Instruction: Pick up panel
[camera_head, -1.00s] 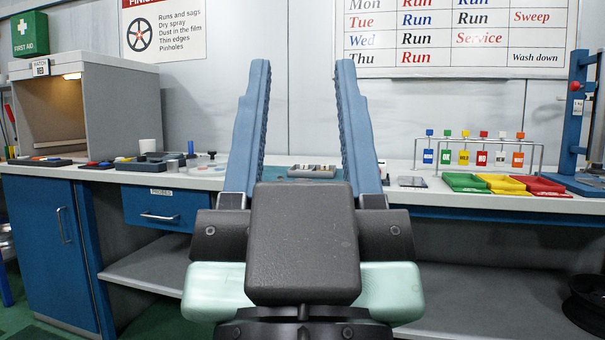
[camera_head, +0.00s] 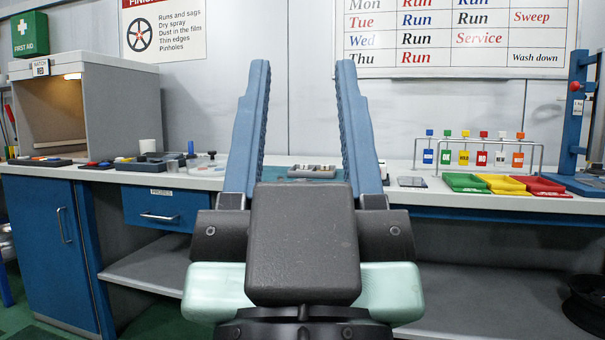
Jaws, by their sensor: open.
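My gripper (camera_head: 302,66) is open and empty, its two blue fingers pointing up and wide apart in the middle of the view. It is in front of the workbench (camera_head: 225,184), with a grey compartment tray (camera_head: 312,171) seen between the fingers on a teal mat (camera_head: 300,180). I cannot tell for certain which thing is the panel. A small flat dark piece (camera_head: 411,182) lies on the bench just right of the right finger. The fingers and gripper body hide part of the bench.
A grey booth (camera_head: 115,105) stands on the bench at left, with dark trays (camera_head: 40,161) before it. At right are a rack of coloured bottles (camera_head: 480,150), green (camera_head: 465,183), yellow (camera_head: 503,184) and red (camera_head: 540,186) trays, and a blue stand (camera_head: 577,110).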

